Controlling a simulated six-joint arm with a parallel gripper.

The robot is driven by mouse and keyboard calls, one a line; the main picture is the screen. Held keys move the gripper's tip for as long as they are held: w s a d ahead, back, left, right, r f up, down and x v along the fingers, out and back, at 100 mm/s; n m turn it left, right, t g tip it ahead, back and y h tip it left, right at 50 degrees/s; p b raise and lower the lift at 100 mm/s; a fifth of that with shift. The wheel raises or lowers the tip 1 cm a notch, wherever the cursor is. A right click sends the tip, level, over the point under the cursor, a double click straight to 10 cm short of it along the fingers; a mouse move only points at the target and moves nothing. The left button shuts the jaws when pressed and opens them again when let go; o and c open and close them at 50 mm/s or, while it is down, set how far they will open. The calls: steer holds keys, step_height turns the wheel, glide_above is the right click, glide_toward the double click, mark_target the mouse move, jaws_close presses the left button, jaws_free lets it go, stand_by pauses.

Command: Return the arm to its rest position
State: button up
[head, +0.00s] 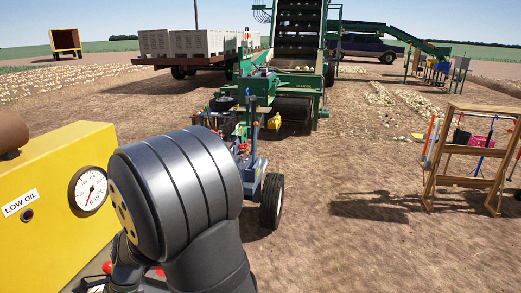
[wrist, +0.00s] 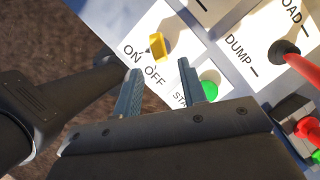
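In the wrist view my gripper (wrist: 160,66) is open, its two blue-grey fingers apart with nothing between them. It is over a control panel (wrist: 190,50) with white labels. A yellow ON/OFF knob (wrist: 156,46) shows just beyond the fingertips; I cannot tell whether they touch it. A green button (wrist: 209,90) with a partly hidden label is beside the right finger. In the head view my dark arm fills the lower left, and my gripper is hidden there.
In the head view a yellow box with a gauge (head: 88,190) stands left of my arm. A wooden tool rack (head: 465,155) stands right; open soil lies between.

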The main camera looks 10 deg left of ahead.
steer(key=x, duration=0.5)
steer(key=shift+f, duration=0.25)
steer(key=shift+a+f+n, duration=0.1)
steer(key=shift+a+n, duration=0.05)
steer(key=shift+n, duration=0.25)
steer(key=n+h, duration=0.1)
steer(key=n, duration=0.1)
steer(key=n+h, duration=0.1)
steer(key=n, duration=0.1)
steer(key=shift+a+g, duration=0.2)
steer(key=shift+g, duration=0.1)
steer(key=n+h, duration=0.1)
steer(key=n, duration=0.3)
steer(key=n+h, duration=0.1)
steer(key=n, duration=0.2)
steer(key=shift+s+a+h, duration=0.1)
steer(key=shift+a+h, duration=0.2)
steer(key=shift+v, duration=1.15)
